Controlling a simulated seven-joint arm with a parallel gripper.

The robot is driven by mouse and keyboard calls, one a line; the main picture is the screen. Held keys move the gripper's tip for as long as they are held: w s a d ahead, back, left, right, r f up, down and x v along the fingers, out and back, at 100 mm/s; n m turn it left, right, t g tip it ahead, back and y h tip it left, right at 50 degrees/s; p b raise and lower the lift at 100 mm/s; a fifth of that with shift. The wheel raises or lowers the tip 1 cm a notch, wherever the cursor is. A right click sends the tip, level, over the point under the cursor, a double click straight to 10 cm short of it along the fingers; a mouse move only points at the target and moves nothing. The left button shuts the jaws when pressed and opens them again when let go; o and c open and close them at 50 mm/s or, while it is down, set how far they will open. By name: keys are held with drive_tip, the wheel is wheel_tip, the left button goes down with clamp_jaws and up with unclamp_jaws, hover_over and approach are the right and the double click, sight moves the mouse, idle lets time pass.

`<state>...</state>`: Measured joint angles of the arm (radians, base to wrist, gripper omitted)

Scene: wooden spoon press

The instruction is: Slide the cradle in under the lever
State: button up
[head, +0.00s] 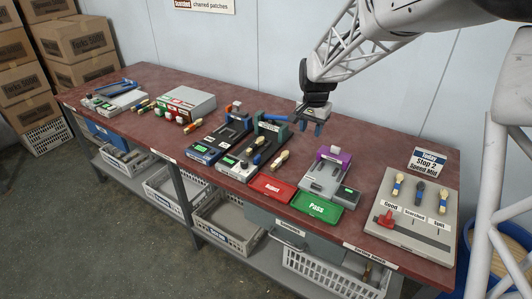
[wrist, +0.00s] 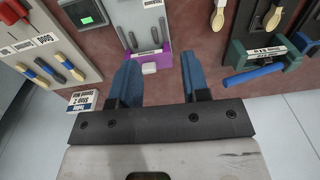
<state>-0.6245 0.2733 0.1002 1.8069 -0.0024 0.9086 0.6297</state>
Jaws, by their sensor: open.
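In the head view, the press with a dark teal frame (head: 257,122) stands mid-table, left of my gripper (head: 308,128). In the wrist view its frame (wrist: 237,54) is at the right, and a blue bar (wrist: 252,75), apparently the lever, sticks out from it. I cannot clearly make out the cradle under or beside this spoon. My gripper is open and empty, its blue fingers spread in the wrist view (wrist: 158,70), above the table's back edge, apart from the press.
A purple-topped grey device (head: 325,168) stands right of the press. A loose spoon (head: 280,159) lies between them. Red (head: 272,187) and green (head: 317,207) trays lie at the front. A spoon board (head: 412,215) is at the right. A blue-based device (head: 213,142) stands left of the press.

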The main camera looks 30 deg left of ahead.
hover_over(257, 156)
wheel_tip(257, 156, down, 12)
drive_tip(key=shift+s+f, duration=0.1)
drive_tip(key=shift+f, duration=0.1)
drive_tip(key=shift+d+f, duration=0.1)
drive_tip(key=shift+f, duration=0.05)
drive_tip(key=shift+f, duration=3.75)
drive_tip(key=shift+c, duration=0.3)
clamp_jaws()
